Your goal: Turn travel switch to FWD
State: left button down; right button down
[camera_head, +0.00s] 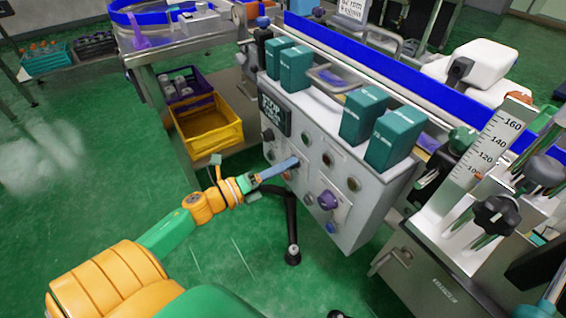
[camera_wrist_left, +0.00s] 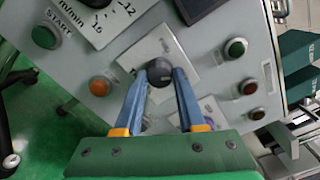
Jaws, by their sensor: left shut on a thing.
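The control panel (camera_head: 345,222) is a light grey box on the machine's front, with buttons and knobs. In the left wrist view, a dark round switch knob (camera_wrist_left: 159,73) sits on a white label plate (camera_wrist_left: 135,52); its lettering is too small to read, so I cannot tell its setting. My left gripper (camera_head: 293,163) reaches the panel face in the head view. Its two blue fingers (camera_wrist_left: 160,78) lie on either side of the knob in the wrist view, shut on it. The fingers hide the knob in the head view. My right gripper is not in view.
A green START button (camera_wrist_left: 45,36), an orange button (camera_wrist_left: 100,86) and a green button (camera_wrist_left: 236,48) are near the fingers. A purple knob (camera_head: 328,200) is lower right on the panel. Teal boxes (camera_head: 362,114) stand on top. A yellow crate (camera_head: 209,125) is behind left.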

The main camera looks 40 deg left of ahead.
pick_arm(q)
jog(key=n+p, duration=0.6)
jog(key=n, duration=0.8)
jog(key=shift+n, duration=0.3)
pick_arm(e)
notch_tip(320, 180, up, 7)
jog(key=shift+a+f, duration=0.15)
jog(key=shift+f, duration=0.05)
pick_arm(q)
jog(key=shift+n, duration=0.3)
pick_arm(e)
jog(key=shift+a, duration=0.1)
pick_arm(q)
jog(key=c, duration=0.5)
grip_release()
